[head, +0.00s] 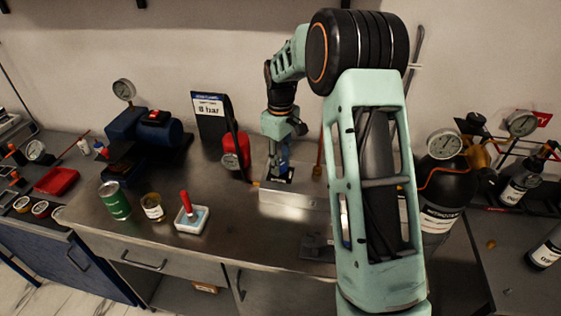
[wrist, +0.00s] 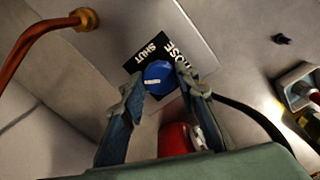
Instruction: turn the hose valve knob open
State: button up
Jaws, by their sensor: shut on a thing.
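The hose valve knob (wrist: 158,73) is round and blue with a short white mark. It sits on a black plate (wrist: 138,58) with white lettering, of which "SHUT" and part of "HOSE" can be read. My gripper (wrist: 159,78) has one finger on each side of the knob and is shut on it. In the head view my gripper (head: 281,163) points down over the pale metal block (head: 290,204) on the bench. There the knob is hard to tell from the blue fingers. The white mark lies roughly across the line towards the lettering.
A copper pipe (wrist: 45,33) with a brass fitting rises near the knob. A red gauge body (head: 235,150) and a black sign stand (head: 212,118) are left of the block. A white tray (head: 191,219) with a red-handled tool lies in front. A black cylinder (head: 447,185) stands right.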

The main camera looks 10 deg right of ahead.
jog(key=n+p, duration=0.1)
jog(key=n, duration=0.5)
jog(key=shift+r+n, duration=0.1)
jog(key=shift+n, duration=0.2)
dwell(0.4)
jog(key=o, duration=1.1)
jog(key=shift+o, duration=0.2)
notch_tip(320, 180, up, 12)
